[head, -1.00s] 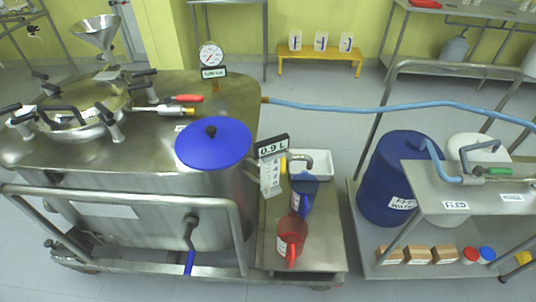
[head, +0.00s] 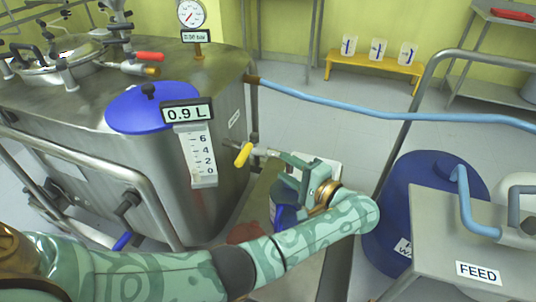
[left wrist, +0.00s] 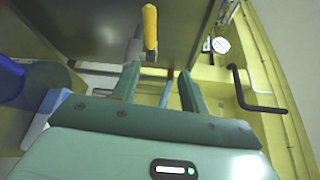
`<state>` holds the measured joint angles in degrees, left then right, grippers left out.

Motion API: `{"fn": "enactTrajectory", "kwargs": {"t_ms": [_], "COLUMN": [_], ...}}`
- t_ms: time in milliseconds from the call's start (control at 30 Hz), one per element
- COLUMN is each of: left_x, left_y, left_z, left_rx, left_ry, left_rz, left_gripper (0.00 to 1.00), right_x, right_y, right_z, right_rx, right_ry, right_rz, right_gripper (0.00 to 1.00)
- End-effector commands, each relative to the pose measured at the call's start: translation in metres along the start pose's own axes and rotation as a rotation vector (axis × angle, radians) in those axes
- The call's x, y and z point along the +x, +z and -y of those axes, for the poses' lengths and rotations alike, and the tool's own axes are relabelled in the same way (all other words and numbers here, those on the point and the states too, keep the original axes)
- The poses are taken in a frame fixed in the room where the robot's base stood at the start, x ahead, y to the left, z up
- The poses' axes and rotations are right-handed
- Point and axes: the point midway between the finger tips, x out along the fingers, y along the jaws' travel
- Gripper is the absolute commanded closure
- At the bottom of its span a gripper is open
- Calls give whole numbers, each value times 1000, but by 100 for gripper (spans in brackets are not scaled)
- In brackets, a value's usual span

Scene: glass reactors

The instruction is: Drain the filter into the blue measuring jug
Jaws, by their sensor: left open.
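The filter is the steel vessel (head: 212,150) at left, with a drain valve that has a yellow handle (head: 243,155). The handle also shows in the left wrist view (left wrist: 150,27). A sign on the vessel (head: 187,112) reads 0.9 L. My left gripper (head: 284,157) is just right of the valve, open and empty. In the left wrist view its fingers (left wrist: 157,74) are spread, with the yellow handle ahead and apart from them. The blue measuring jug (head: 284,214) stands below the gripper, partly hidden by my arm. My right gripper is not in view.
A red jug (head: 246,232) is mostly hidden behind my left arm. A blue drum (head: 415,190) and a steel FEED table (head: 450,235) stand at right. A blue hose (head: 380,115) crosses behind.

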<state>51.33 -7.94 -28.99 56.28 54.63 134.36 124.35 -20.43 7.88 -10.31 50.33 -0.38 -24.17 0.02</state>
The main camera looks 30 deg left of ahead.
Motion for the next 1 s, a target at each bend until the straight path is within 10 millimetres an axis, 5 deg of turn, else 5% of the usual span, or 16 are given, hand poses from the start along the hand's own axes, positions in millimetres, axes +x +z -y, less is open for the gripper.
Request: {"fn": "enactTrajectory", "kwargs": {"t_ms": [100,267,567,733,1000], "left_x": [0,13,84,124,160], "left_y": [8,9,13,14,16], "left_z": [-14,-15,-21,-24,-26], "left_rx": [-183,-225,-218,-217,-217], "left_ry": [68,63,58,58,60], "left_rz": [51,54,54,54,52], "left_gripper": [56,56,56,56,56], "right_x": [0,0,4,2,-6], "right_y": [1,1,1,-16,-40], "right_z": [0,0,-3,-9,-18], "right_rx": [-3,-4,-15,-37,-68], "right_ry": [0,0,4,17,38], "right_rz": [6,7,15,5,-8], "right_gripper": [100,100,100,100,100]}}
